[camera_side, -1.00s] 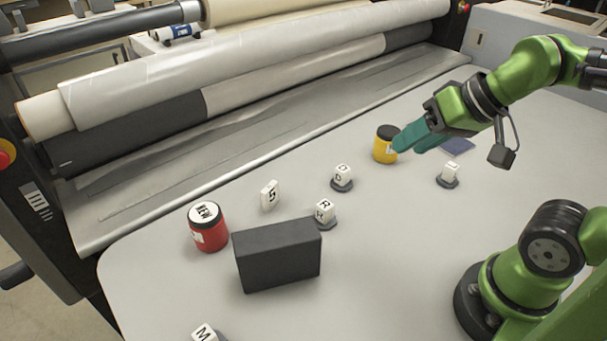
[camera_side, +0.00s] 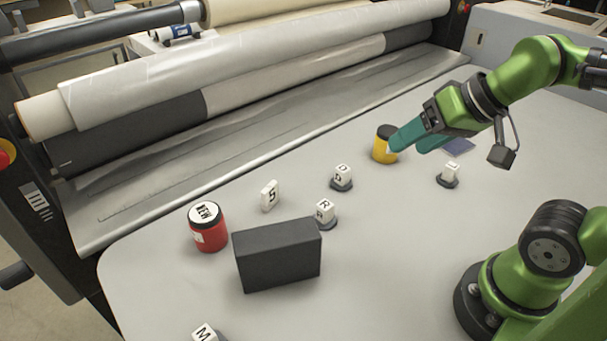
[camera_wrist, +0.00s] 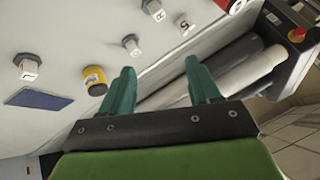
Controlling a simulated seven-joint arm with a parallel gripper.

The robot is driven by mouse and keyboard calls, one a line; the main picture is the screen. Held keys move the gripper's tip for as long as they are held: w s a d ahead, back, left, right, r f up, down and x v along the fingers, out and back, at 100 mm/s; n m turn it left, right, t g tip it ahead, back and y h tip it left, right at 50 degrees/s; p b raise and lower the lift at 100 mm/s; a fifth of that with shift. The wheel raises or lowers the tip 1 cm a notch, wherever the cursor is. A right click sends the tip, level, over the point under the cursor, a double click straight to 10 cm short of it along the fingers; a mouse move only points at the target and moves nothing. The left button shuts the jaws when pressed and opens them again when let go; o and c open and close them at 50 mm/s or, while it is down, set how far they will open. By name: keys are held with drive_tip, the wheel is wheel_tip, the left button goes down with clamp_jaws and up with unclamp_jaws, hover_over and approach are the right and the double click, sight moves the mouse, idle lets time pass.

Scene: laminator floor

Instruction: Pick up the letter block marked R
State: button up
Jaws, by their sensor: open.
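The white block marked R (camera_side: 325,210) stands on a dark round base on the grey table, just behind the right end of a dark box. In the wrist view, a small white block (camera_wrist: 154,9) at the top edge appears to be the same one, its letter not readable. My gripper (camera_side: 408,148) is open and empty, with teal fingers. It is up and to the right of the R block, well apart from it, and overlaps the yellow can in the side view. In the wrist view its spread fingers (camera_wrist: 160,72) have nothing between them.
The dark box (camera_side: 278,256) stands in front of the R block. Nearby are a D block (camera_side: 342,175), a 5 tile (camera_side: 269,196), a red can (camera_side: 208,228) and a yellow can (camera_side: 384,146). An I block (camera_side: 450,173) and M block (camera_side: 204,333) stand farther off. Rollers line the back.

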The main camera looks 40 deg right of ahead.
drive_tip(key=n+g+h, duration=0.2)
drive_tip(key=n+g, duration=0.2)
drive_tip(key=g, duration=0.3)
hover_over(325, 204)
wheel_tip(325, 204, down, 6)
wheel_tip(325, 204, down, 17)
drive_tip(key=shift+s+r, duration=0.1)
drive_tip(key=shift+r, duration=0.1)
drive_tip(key=shift+c, duration=0.2)
clamp_jaws()
